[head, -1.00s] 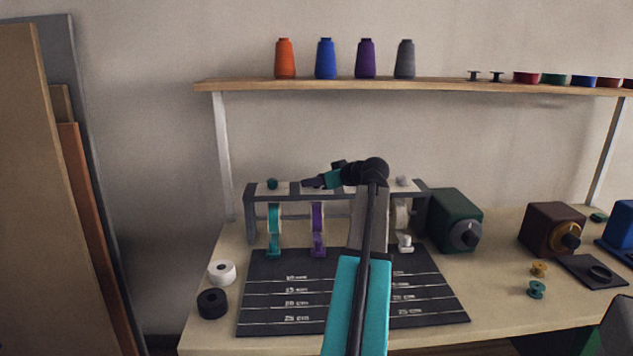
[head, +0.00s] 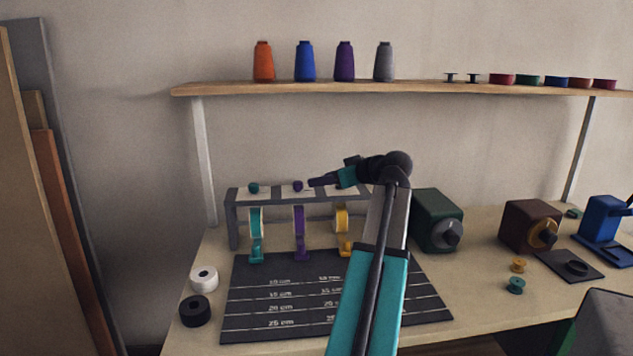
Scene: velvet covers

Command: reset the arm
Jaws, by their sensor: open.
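My arm (head: 384,260) rises from the bottom of the head view, teal below and grey above, to a dark elbow joint. From there its end bends to the left. My gripper (head: 316,182) points left at the height of the rack's top, just right of the purple knob (head: 298,186) in the picture. It is small and dark, its jaws are open, and I see nothing held in it. The grey ribbon rack (head: 233,220) carries teal (head: 256,225), purple (head: 299,228) and yellow (head: 341,222) ribbons. My arm hides the rack's right part.
A black measuring mat (head: 250,300) lies on the table before the rack. Green (head: 432,217) and brown (head: 525,222) machines stand to the right. White (head: 204,278) and black (head: 195,311) rolls sit at left. A wooden shelf (head: 220,90) with thread cones is above.

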